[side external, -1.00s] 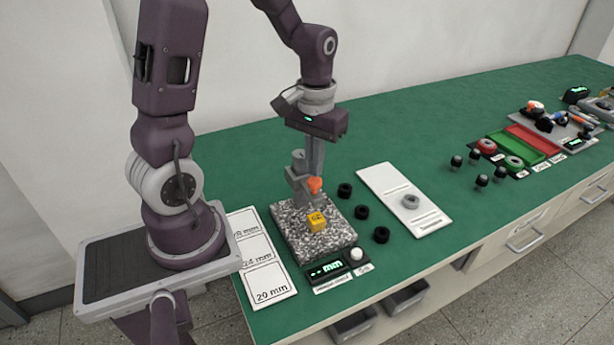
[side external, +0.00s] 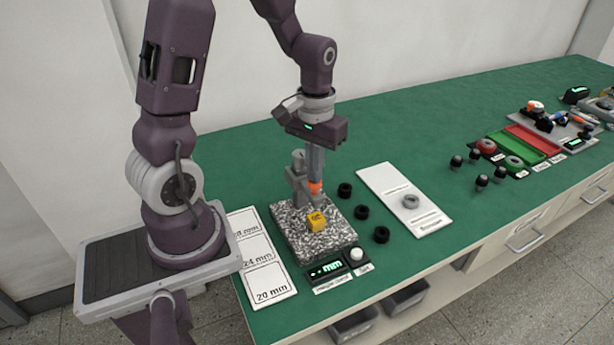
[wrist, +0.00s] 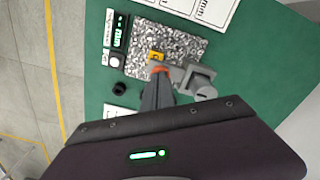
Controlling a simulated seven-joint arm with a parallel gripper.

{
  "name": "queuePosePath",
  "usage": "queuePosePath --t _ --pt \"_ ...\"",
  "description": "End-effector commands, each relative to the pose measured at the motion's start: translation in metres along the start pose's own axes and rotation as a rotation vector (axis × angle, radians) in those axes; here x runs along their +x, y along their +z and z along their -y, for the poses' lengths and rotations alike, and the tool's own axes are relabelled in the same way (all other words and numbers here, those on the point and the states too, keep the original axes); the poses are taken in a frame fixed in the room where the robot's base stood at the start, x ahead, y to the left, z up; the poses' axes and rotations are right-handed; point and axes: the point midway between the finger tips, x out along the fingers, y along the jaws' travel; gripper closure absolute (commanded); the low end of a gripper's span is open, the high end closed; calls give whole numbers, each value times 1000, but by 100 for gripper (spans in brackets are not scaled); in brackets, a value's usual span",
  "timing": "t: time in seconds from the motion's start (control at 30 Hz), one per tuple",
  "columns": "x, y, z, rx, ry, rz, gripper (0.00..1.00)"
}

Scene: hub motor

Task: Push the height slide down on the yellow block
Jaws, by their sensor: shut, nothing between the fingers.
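The yellow block (side external: 317,221) sits on the speckled granite plate (side external: 284,239) in the side view; it also shows in the wrist view (wrist: 156,56). The grey height gauge (side external: 298,170) stands at the back of the plate. Its orange slide part (side external: 315,188) is just above the block; in the wrist view the orange part (wrist: 159,69) shows beside the block. I cannot tell whether it touches the block. My gripper (side external: 315,178) is shut and empty, pointing down with its fingertips at the orange part and partly hiding the gauge.
A display box (side external: 328,269) with a white button (side external: 356,254) is at the plate's front. Several black rings (side external: 362,212) lie to the right, beside a white board (side external: 390,190) with a grey ring (side external: 411,201). Size cards (side external: 268,284) lie left of the plate.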

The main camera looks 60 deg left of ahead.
Motion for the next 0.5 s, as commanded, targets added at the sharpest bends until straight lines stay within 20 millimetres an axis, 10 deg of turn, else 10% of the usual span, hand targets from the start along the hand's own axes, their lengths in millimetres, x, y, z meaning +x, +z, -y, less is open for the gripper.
queuePosePath --t 0.5 --pt "16 0 0 0 0 0 100"
